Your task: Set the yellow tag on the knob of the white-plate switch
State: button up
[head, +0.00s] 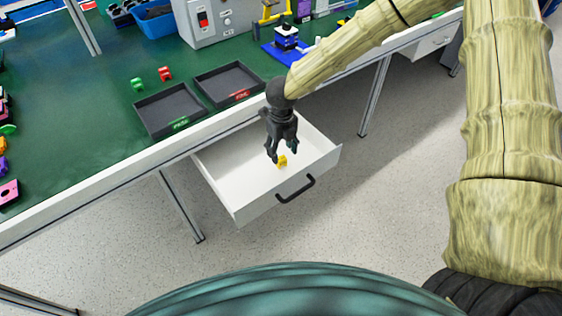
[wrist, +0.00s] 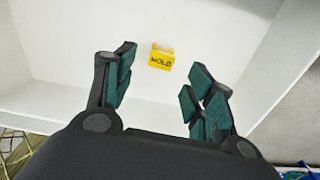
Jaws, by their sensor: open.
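The yellow tag (head: 282,161) lies in the open white drawer (head: 223,180), and dark lettering shows on it in the wrist view (wrist: 162,57). My gripper (head: 284,155) points down into the drawer above the tag. Its two fingers are apart and empty, and in the wrist view (wrist: 160,82) the tag appears beyond the fingertips, between them. A grey box (head: 228,20) at the back of the bench carries a red switch (head: 202,20) on a pale plate. I cannot tell whether this is the white-plate switch, and no knob is clear.
Two dark trays (head: 152,127) (head: 213,103) sit on the green bench near its front edge, above the drawer. A green piece (head: 137,84) and a red piece (head: 165,73) lie behind them. The drawer's walls surround the tag.

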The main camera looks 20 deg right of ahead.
aim_at(281, 158)
jog(key=shift+w+f, duration=0.2)
jog(key=shift+f, duration=2.85)
jog(key=c, duration=0.8)
